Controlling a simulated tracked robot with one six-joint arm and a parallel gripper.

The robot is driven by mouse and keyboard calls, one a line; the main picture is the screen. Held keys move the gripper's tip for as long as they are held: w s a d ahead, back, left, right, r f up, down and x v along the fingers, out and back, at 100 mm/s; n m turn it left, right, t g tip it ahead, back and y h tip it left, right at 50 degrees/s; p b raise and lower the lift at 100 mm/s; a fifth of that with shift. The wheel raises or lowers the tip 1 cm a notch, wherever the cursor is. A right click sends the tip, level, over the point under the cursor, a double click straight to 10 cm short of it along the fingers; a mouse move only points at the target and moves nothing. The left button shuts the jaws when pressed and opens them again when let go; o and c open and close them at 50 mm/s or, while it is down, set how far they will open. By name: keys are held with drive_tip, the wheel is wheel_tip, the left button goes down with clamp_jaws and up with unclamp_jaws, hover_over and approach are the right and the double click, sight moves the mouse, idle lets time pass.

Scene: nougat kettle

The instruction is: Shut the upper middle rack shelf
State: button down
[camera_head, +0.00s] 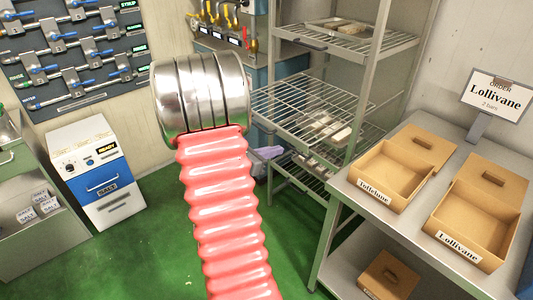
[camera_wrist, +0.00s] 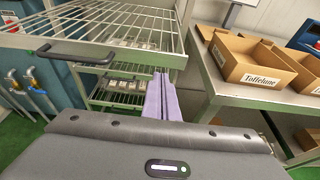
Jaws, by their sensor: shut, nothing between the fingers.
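The rack has several wire shelves. One wire shelf (camera_head: 300,97), below the top one, sticks out to the left of the rack posts; it looks empty. In the wrist view a pulled-out wire shelf (camera_wrist: 110,30) fills the upper left, with a dark handle (camera_wrist: 75,57) on its front edge. My gripper (camera_wrist: 162,78) shows as two lavender fingers, shut together and empty, with tips just below that shelf's front right corner. I cannot tell whether they touch it. In the head view, part of the gripper (camera_head: 268,153) shows low beside the rack, mostly hidden by my arm.
The top shelf (camera_head: 345,42) and a lower shelf (camera_wrist: 130,84) hold pale bars. A steel table (camera_head: 350,172) to the right carries open cardboard boxes, including the Toffelane box (camera_wrist: 250,65), and a Lollivane sign (camera_head: 496,95). Green floor (camera_head: 150,250) is clear at left.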

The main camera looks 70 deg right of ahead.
sight(295, 143)
drive_tip(key=x, duration=0.5)
drive_tip(key=shift+d+r, duration=0.1)
drive_tip(key=shift+r, duration=0.25)
drive_tip(key=shift+s+d, duration=0.35)
drive_tip(key=shift+d, duration=0.35)
drive_tip(key=shift+d, duration=0.1)
